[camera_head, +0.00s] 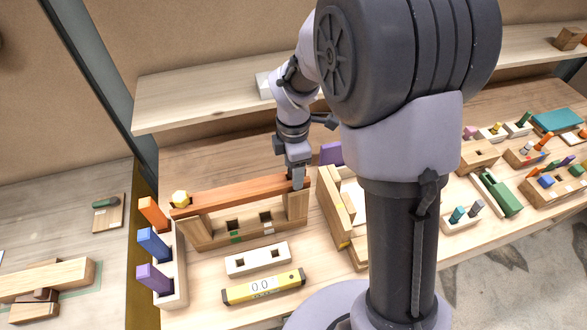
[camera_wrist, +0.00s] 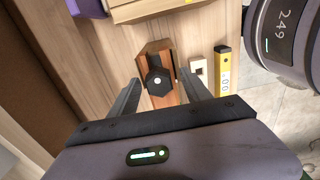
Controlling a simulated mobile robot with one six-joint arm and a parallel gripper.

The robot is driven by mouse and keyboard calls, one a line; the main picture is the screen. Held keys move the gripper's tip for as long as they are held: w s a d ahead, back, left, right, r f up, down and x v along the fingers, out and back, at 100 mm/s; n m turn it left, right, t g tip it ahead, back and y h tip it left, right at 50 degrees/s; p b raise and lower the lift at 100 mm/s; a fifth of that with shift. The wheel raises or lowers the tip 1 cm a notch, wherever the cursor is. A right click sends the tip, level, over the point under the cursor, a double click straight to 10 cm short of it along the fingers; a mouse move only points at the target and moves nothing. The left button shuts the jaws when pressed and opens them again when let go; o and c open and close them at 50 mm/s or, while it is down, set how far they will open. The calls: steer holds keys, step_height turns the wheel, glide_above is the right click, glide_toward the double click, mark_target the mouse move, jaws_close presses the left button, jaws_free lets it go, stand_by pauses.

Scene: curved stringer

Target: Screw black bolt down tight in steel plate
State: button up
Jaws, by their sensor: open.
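A black hexagonal bolt head (camera_wrist: 158,82) with a pale dot at its centre shows in the wrist view, at the near end of a reddish-brown beam. In the head view my gripper (camera_head: 297,183) is over the right end of that long beam (camera_head: 240,193) and hides the bolt. My open gripper (camera_wrist: 162,84) has one finger on each side of the bolt head in the wrist view. I cannot tell whether the fingers touch it or how deep the bolt sits. No part is clearly a steel plate.
A pale two-hole block (camera_head: 257,259) and a yellow level-like bar (camera_head: 263,287) lie in front of the beam. A rack with orange, blue and purple pieces (camera_head: 170,270) stands left. Wooden boxes (camera_head: 340,215) stand close at right, and a shelf (camera_head: 215,92) runs behind.

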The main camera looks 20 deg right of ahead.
steer(key=shift+c, duration=0.5)
jaws_close()
steer(key=m, duration=0.1)
steer(key=m+b, duration=0.1)
steer(key=m, duration=0.2)
steer(key=shift+w+f, duration=0.15)
steer(key=shift+f, duration=0.15)
steer(key=m+b, duration=0.1)
steer(key=m, duration=0.3)
steer(key=shift+d, duration=0.1)
steer(key=shift+s, duration=0.2)
